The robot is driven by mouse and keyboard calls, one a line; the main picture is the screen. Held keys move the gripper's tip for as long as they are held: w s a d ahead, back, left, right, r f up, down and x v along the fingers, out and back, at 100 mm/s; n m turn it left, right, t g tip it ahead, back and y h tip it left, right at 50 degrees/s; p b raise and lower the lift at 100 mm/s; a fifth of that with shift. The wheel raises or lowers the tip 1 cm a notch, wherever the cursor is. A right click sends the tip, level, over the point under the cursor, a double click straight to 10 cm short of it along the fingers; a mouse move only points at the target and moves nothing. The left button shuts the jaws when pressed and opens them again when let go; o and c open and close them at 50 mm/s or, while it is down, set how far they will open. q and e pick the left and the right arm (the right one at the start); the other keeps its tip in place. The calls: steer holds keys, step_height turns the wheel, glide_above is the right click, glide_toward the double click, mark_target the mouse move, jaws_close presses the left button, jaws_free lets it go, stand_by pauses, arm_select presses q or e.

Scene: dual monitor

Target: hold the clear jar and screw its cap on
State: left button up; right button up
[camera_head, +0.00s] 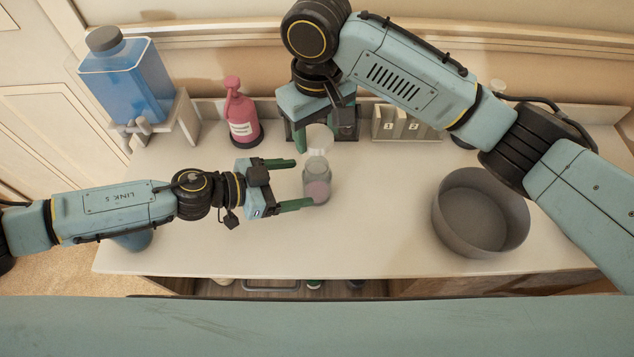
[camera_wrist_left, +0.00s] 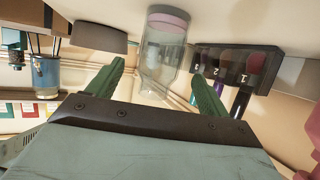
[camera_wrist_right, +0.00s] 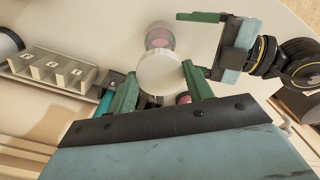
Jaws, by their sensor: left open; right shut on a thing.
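The clear jar (camera_head: 317,180) stands upright on the table, with pink contents at its bottom. My left gripper (camera_head: 302,183) is open at its left side, fingers pointing at it; the left wrist view shows the jar (camera_wrist_left: 163,60) just beyond and between the fingertips. My right gripper (camera_wrist_right: 160,75) is shut on the white round cap (camera_wrist_right: 163,73). In the head view the cap (camera_head: 320,138) is behind and above the jar's mouth, apparently apart from it. In the right wrist view the cap hides part of the jar (camera_wrist_right: 158,38).
A grey bowl (camera_head: 481,215) stands at the right. A pink pump bottle (camera_head: 241,112) and a blue dispenser (camera_head: 126,75) on a stand are at the back left. A numbered rack (camera_head: 405,124) is at the back. The table in front of the jar is clear.

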mark_target(305, 182)
arm_select(q)
steer(key=x, duration=0.6)
steer(key=shift+d, duration=0.1)
steer(key=c, duration=1.5)
steer(key=shift+o, duration=0.2)
arm_select(e)
steer(key=shift+f, duration=2.5)
steer(key=shift+f, duration=0.75)
steer(key=shift+s+f, duration=0.1)
steer(key=shift+f, duration=0.1)
